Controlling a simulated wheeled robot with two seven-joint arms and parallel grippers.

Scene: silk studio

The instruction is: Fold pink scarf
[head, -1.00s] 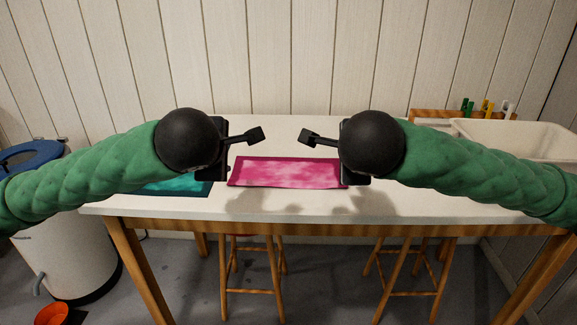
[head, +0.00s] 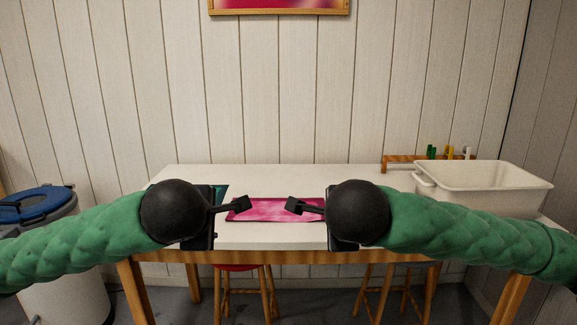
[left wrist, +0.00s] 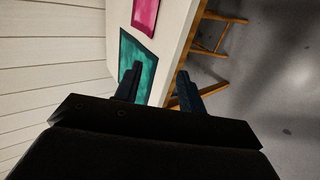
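The pink scarf (head: 272,211) lies flat on the white table as a wide rectangle; it also shows in the left wrist view (left wrist: 145,15). My left gripper (head: 241,205) is in front of its left end in the head view. In the left wrist view the left fingers (left wrist: 158,88) stand apart with nothing between them. My right gripper (head: 296,206) points inward over the scarf's right part in the head view. Its fingers overlap from this angle, so its opening cannot be told. No cloth is seen in either gripper.
A teal cloth (left wrist: 136,62) lies on the table (head: 300,177) left of the scarf, partly hidden by my left arm. A white tub (head: 485,187) stands at the right end, before a wooden rack (head: 400,161) with bottles. Stools (head: 246,290) stand under the table.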

